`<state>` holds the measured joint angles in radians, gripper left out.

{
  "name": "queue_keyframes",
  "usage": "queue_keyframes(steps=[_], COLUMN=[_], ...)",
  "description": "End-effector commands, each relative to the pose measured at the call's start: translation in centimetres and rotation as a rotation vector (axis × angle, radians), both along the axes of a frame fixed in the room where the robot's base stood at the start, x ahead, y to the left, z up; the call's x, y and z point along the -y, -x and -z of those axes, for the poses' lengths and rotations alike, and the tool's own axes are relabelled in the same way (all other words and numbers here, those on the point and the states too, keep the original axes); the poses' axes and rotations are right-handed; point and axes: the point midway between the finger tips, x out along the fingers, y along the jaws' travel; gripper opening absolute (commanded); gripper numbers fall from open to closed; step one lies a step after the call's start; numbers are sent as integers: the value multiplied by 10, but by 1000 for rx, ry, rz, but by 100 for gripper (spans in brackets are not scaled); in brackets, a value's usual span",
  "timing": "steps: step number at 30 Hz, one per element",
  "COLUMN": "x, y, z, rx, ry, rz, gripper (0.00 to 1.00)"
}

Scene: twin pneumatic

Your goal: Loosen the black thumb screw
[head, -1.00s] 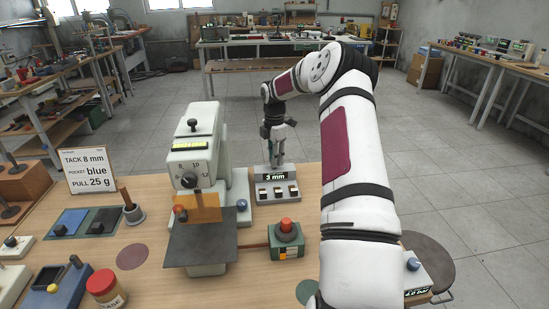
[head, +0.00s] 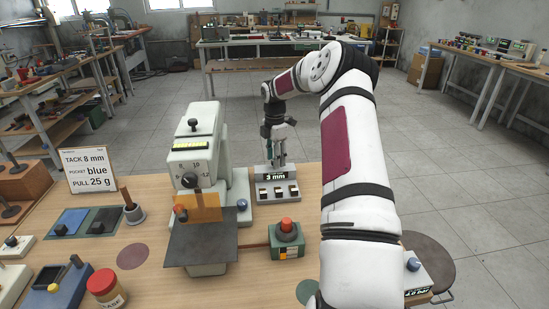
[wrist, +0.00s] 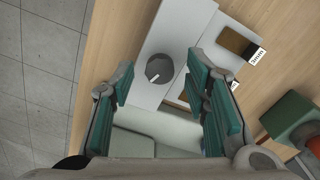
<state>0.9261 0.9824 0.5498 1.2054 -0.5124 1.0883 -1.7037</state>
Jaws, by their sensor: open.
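In the wrist view a round dark knob (wrist: 159,68) with a white pointer line sits on a light grey plate (wrist: 186,28). My gripper (wrist: 162,84) is open, its teal pads on either side of this knob and apart from it. In the head view my gripper (head: 279,162) hangs just behind the box with the "3 mm" display (head: 276,179). A black knob (head: 189,180) stands on the numbered dial of the grey machine (head: 194,148). I cannot tell for sure which knob is the thumb screw.
A green box with a red button (head: 286,240) stands in front of the display box, and a dark plate (head: 200,243) juts from the machine. A sign (head: 86,171), blue and dark pads, and a jar (head: 105,291) are at left. The floor beyond the table is clear.

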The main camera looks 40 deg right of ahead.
Motion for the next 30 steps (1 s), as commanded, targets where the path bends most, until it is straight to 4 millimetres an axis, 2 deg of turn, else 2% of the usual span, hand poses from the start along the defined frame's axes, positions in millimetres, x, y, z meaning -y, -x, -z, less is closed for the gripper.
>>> queue_keyframes(steps=[5, 12, 18, 24, 30], x=[1, 1, 0, 0, 0], y=[-1, -1, -1, -1, 0], z=[-22, -71, -103, -117, -119], rx=[2, 3, 3, 1, 1], ry=[4, 4, 3, 0, 0], rz=[1, 1, -1, -1, 0], gripper=[42, 42, 42, 42, 42])
